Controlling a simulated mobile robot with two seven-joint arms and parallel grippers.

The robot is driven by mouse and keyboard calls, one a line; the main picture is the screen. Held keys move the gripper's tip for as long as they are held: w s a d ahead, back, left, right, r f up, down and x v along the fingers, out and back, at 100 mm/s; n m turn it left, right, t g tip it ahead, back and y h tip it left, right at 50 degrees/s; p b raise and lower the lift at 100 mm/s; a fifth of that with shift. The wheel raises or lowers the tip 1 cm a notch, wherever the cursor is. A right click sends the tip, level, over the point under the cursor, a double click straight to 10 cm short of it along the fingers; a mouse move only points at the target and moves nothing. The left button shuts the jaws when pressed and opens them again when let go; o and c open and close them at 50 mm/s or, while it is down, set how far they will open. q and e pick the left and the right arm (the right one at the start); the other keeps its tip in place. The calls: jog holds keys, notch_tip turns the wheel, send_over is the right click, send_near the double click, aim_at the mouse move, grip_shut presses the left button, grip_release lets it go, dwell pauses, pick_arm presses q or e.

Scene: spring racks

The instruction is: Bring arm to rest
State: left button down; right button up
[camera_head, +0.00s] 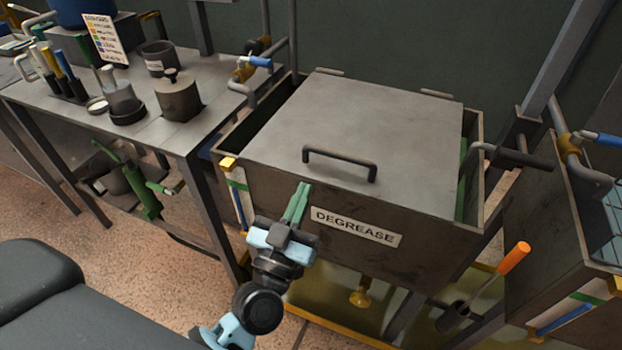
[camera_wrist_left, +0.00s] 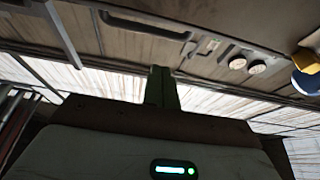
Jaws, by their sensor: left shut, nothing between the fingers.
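My left gripper (camera_head: 299,203) has green fingers that are shut and empty. It is in front of the degrease tank (camera_head: 283,200), just left of its "DEGREASE" label (camera_head: 356,227) and below the lid handle (camera_head: 340,163). The grey lid (camera_head: 385,115) lies closed on the tank. In the left wrist view the shut green fingers (camera_wrist_left: 160,87) point up the middle, with nothing between them. Whether the fingertips touch the tank front cannot be told. My right gripper is in neither view.
A steel bench (camera_head: 180,130) with pots, a sign and tools stands at the left. Pipes with a blue-handled valve (camera_head: 258,62) rise beside the tank. Another tank (camera_head: 560,270) stands at the right, and an orange-handled tool (camera_head: 513,258) leans near it. Speckled floor shows at lower left.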

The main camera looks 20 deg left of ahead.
pick_arm(q)
jog(key=v, duration=0.4)
jog(key=shift+s+r+b, duration=0.1)
jog(key=shift+s+b, duration=0.1)
jog(key=shift+b, duration=0.1)
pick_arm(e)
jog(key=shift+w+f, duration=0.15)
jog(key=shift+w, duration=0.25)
pick_arm(q)
jog(key=s+a+f+g+p, duration=0.2)
jog(key=s+f+g+p, duration=0.2)
jog(key=s+f, duration=0.6)
jog(key=s+a+f+m+g+h+p, duration=0.1)
jog(key=s+f+g+p, duration=0.3)
jog(key=s+f+g, duration=0.5)
jog(key=s+a+f, duration=0.1)
jog(key=s+f, duration=0.1)
jog(key=s, duration=0.4)
jog(key=shift+s+f+m+g, duration=0.3)
jog(key=shift+s, duration=0.05)
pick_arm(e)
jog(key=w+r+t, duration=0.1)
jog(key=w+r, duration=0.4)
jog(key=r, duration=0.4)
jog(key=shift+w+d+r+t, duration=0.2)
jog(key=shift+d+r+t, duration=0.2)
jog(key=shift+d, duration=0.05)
